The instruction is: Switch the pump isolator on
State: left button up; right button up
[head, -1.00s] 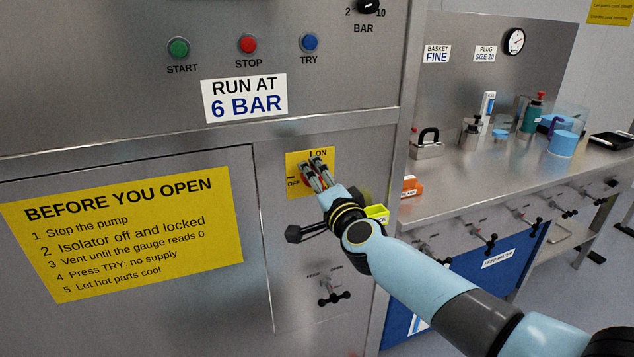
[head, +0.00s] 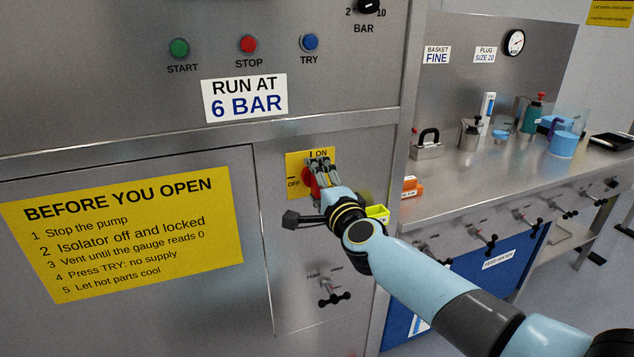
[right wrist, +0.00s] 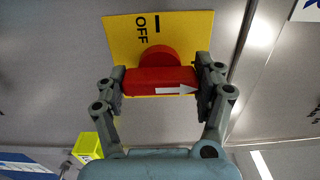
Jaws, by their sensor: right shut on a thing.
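The pump isolator is a red rotary switch (head: 307,178) on a yellow plate (head: 295,160) on the steel panel. The plate has OFF at the left and I ON at the top. My right gripper (head: 321,168) is at the switch and covers part of it. In the right wrist view its fingers (right wrist: 160,78) are shut on both ends of the red handle (right wrist: 150,84). The white arrow on the handle points right there, away from the OFF mark at the top and toward the ON side. My left gripper is not in view.
A small yellow box (head: 378,213) sits just right of my right wrist. A black valve handle (head: 335,298) is below on the panel. START, STOP and TRY buttons are above. A steel bench (head: 500,180) with an orange box (head: 411,187) stands at the right.

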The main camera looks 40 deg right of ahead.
jog(key=o, duration=1.2)
jog(key=shift+c, duration=0.2)
jog(key=shift+s, duration=0.2)
jog(key=v, duration=1.1)
jog(key=shift+s, duration=0.3)
jog(key=shift+a, duration=0.15)
